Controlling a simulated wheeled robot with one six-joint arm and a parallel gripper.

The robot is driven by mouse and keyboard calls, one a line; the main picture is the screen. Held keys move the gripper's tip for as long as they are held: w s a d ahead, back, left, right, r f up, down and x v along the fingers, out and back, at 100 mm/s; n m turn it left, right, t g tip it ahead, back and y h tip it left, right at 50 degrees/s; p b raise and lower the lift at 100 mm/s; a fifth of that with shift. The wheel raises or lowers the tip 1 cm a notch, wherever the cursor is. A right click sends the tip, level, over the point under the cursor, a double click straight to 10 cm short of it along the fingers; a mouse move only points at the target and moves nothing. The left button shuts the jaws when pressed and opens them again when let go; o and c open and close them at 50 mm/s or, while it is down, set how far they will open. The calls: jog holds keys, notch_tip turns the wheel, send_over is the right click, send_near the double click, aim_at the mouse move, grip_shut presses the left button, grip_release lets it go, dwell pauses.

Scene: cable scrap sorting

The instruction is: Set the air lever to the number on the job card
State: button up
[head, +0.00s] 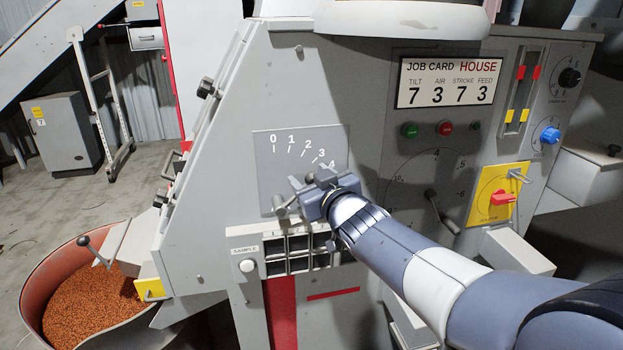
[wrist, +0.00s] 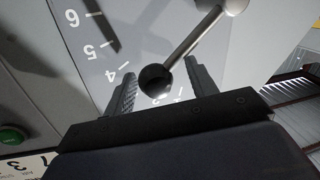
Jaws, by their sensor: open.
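The air lever's dark round knob (wrist: 156,80) sits between my two fingers in the wrist view. Its grey rod runs up right to a round hub. My gripper (wrist: 160,70) is open around the knob; I cannot tell whether either finger touches it. The knob is by the partly covered mark between 4 and 2, where 3 belongs. The job card (head: 446,83) reads tilt 7, air 3, stroke 7, feed 3.
Right of my arm are a round dial with a lever (head: 432,198), a yellow plate with a red switch (head: 502,197) and a blue knob (head: 550,135). Sample slots (head: 275,247) lie below the scale plate. A tub of granules (head: 92,305) stands at lower left.

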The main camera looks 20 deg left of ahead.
jog(key=shift+s+d, duration=0.1)
jog(key=v, duration=1)
jog(key=shift+s+d, duration=0.15)
jog(key=shift+d, duration=0.1)
jog(key=shift+c, duration=0.3)
